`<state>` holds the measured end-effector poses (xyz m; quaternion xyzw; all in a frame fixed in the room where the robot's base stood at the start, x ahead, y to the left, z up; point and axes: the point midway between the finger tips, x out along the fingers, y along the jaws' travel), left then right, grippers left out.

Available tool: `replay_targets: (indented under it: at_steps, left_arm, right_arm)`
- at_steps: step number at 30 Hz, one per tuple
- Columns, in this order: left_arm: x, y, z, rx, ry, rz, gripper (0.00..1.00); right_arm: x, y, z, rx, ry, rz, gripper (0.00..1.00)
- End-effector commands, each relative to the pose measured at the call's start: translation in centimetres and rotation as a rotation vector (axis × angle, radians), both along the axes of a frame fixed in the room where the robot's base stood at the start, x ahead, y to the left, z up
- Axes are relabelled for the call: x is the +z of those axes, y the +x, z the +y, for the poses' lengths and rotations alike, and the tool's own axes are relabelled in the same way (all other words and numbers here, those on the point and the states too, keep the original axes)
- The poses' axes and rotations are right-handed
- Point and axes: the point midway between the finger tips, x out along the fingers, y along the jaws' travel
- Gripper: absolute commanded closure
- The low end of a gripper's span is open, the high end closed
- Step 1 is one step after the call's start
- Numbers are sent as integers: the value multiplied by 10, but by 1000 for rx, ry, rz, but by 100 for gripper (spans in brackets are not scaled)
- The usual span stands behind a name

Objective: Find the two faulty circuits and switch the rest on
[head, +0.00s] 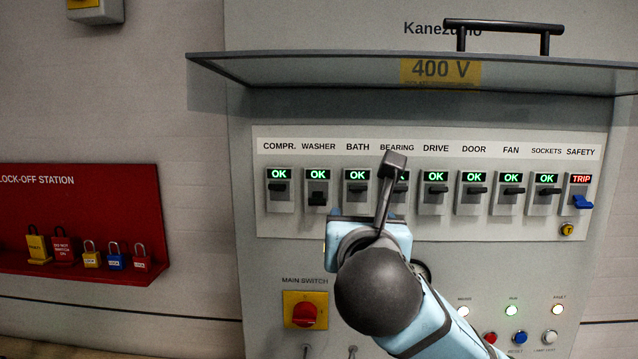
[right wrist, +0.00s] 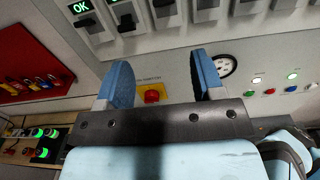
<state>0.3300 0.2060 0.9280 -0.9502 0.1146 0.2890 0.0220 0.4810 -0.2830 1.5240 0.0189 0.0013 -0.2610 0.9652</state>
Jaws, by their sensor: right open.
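The row of breakers is on the grey panel (head: 450,225). COMPR. (head: 280,203), BATH (head: 357,204), DRIVE (head: 432,204), DOOR (head: 473,204), FAN (head: 509,204) and SOCKETS (head: 543,205) show green OK, levers at similar height. WASHER (head: 317,198) also shows OK, but its lever sits lower. BEARING (head: 402,188) shows OK; my right arm hides its lever. SAFETY (head: 581,202) shows red TRIP, its blue lever low. My right gripper (head: 363,214) is below BATH and BEARING; its blue fingers (right wrist: 164,80) are apart and empty. My left gripper is not in view.
A raised clear cover (head: 330,72) with a black handle juts out above the breakers. Below are the red main switch (head: 306,314), a round gauge (right wrist: 223,66) and lit lamps (head: 513,311). A red lock-off station (head: 90,205) with padlocks hangs at left.

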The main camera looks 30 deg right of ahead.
Motion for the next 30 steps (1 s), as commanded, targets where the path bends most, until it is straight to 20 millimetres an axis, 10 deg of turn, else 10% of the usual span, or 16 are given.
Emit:
replay_targets:
  at_steps: [17, 30]
  left_arm:
    - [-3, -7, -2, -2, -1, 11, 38]
    - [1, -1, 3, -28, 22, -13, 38]
  right_arm:
    - [10, 17, -20, -29, -46, 9, 38]
    - [11, 76, -55, -26, -39, 13, 38]
